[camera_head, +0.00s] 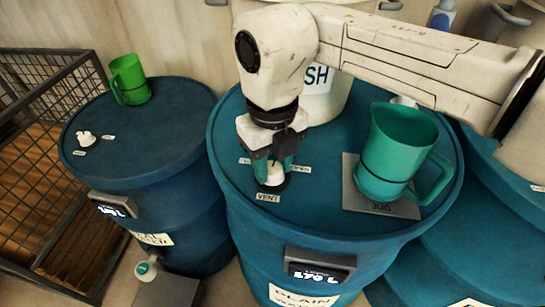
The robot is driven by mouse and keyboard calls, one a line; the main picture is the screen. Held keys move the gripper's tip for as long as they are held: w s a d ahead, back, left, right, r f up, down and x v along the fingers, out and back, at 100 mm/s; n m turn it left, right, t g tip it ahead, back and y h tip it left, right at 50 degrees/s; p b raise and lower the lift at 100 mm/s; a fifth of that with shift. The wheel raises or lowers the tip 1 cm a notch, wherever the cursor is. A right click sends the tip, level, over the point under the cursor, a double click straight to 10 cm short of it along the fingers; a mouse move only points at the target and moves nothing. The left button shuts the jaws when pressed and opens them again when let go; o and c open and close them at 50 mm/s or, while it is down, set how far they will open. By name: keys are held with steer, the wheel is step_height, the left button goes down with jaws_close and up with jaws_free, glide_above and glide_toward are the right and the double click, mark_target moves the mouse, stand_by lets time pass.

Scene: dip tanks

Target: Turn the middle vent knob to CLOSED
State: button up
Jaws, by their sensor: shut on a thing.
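The middle vent knob (274,174) is small and white. It sits on the blue lid of the middle drum (320,205), just above a label reading VENT (268,198). My gripper (273,166) points down over it, and its fingers are shut on the knob from both sides. The fingers hide much of the knob, so I cannot tell which way it points. Small labels lie left and right of it; they are partly covered or too small to read.
A teal jug (393,150) stands on a grey pad right of my gripper. A white container (325,100) stands behind. The left drum (140,125) bears a green jug (128,80) and another white knob (87,138). A wire cage (40,180) is at far left.

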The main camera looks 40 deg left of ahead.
mark_target(272, 167)
steer(key=n+p, duration=0.1)
steer(key=n, duration=0.3)
steer(key=shift+r+n, duration=0.1)
steer(key=shift+n, duration=0.2)
steer(key=shift+n+p, duration=0.3)
steer(key=shift+n, duration=2.2)
steer(key=o, duration=1.1)
steer(key=shift+c, duration=0.2)
step_height(272, 167, up, 11)
steer(key=shift+b, duration=0.45)
steer(key=shift+f, duration=0.2)
